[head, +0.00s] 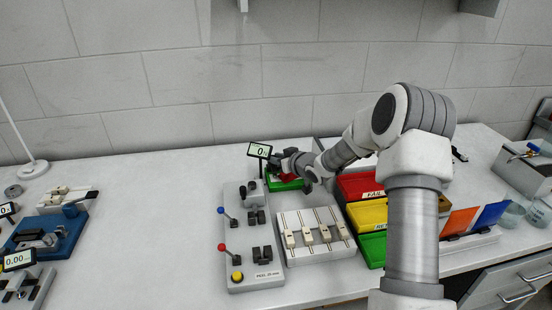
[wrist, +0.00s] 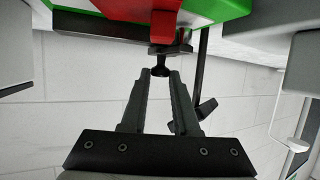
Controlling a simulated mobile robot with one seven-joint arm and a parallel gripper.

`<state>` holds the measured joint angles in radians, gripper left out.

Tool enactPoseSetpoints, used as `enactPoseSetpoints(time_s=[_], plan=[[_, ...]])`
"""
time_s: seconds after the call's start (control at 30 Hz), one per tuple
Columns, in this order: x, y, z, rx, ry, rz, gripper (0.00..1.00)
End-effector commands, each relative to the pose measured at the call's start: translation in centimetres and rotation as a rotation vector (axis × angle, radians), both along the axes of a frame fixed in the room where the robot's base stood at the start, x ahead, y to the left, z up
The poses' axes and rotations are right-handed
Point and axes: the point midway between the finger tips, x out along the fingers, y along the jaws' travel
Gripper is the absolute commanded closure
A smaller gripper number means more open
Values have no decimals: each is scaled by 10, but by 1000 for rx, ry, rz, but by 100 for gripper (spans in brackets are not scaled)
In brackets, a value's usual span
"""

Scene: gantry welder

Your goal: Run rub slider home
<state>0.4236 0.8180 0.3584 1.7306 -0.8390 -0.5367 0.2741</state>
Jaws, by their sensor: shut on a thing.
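The rub tester is a green-based device (head: 285,184) at the back of the table, near the wall, with a red part showing on it. My gripper (head: 284,160) is at this device and hides much of it in the head view. In the wrist view the green body (wrist: 232,9) and the red slider part (wrist: 152,8) are at the top edge. A small black knob (wrist: 160,70) hangs beside the red part. My gripper (wrist: 161,75) is shut on this knob with its fingertips. The rest of the slider's track is out of view or hidden.
A small display (head: 260,150) stands just left of the device. In front are a grey panel with levers (head: 240,262) and a white rack (head: 312,236). Red, yellow and green bins (head: 367,214) stand to the right. A blue fixture (head: 45,237) is far left. The table between is clear.

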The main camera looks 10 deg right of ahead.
Motion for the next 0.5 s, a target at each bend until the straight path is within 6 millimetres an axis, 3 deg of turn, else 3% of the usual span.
enactPoseSetpoints(time_s=[0.27,0.5], plan=[[0,-2,1,0,1,0,100],[1,-34,4,0,2,-4,100]])
